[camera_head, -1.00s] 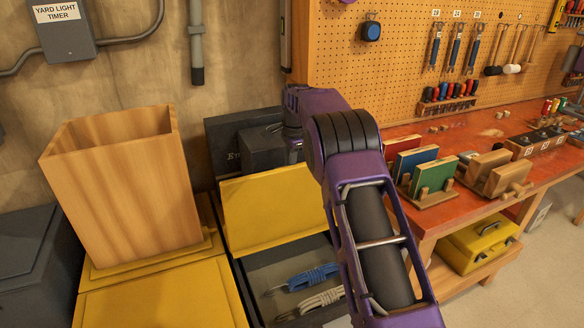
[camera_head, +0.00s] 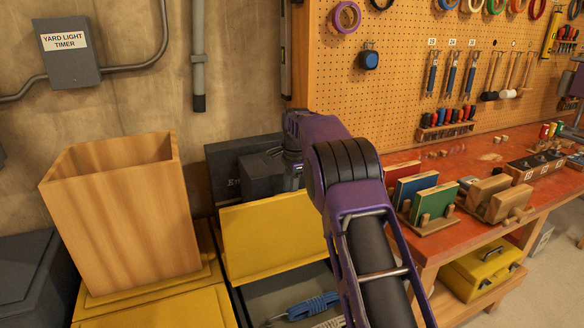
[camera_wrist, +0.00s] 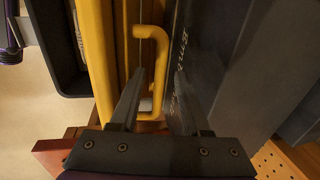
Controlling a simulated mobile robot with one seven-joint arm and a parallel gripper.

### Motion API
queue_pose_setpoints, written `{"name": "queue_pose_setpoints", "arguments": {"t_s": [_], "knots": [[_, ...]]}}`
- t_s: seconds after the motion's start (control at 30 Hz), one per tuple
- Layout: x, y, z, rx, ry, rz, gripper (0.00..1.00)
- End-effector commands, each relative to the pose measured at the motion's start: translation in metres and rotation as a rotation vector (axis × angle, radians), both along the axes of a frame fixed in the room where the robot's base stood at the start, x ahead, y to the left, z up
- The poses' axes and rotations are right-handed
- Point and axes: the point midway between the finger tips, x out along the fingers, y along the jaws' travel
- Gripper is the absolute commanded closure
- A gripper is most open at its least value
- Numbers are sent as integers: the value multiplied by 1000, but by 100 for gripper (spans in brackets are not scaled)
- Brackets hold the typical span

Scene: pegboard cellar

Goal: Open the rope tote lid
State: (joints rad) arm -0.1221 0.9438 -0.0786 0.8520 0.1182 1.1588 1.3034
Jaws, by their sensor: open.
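The rope tote (camera_head: 246,318) is a dark box on the floor beside the workbench. A blue rope (camera_head: 314,306) and a pale rope (camera_head: 331,323) lie inside it. Its yellow lid (camera_head: 275,236) stands raised and tilted up at the tote's back edge, so the inside shows. In the wrist view the lid (camera_wrist: 98,50) is edge-on, with a yellow handle (camera_wrist: 163,60) on its outer side. My gripper (camera_wrist: 160,76) is open, its fingers on either side of the handle. In the head view the fingers are hidden behind the lid.
A dark box with lettering (camera_head: 226,170) stands close behind the lid. A tall wooden bin (camera_head: 120,215) sits on a yellow lid (camera_head: 160,312) to the left. The orange-red workbench (camera_head: 400,245) is to the right, with a yellow toolbox (camera_head: 480,270) below.

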Motion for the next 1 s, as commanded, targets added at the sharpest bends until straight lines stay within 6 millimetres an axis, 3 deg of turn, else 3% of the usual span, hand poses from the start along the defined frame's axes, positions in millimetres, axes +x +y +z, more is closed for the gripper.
{"name": "queue_pose_setpoints", "arguments": {"t_s": [0.4, 0.6, 0.8, 1.0], "knots": [[-18, -5, 97, 1, -3, 1, 53], [-25, -8, 136, 0, -2, 1, 53], [-29, -9, 155, 1, 0, 1, 53], [-30, -9, 158, 0, 1, 1, 53]]}}
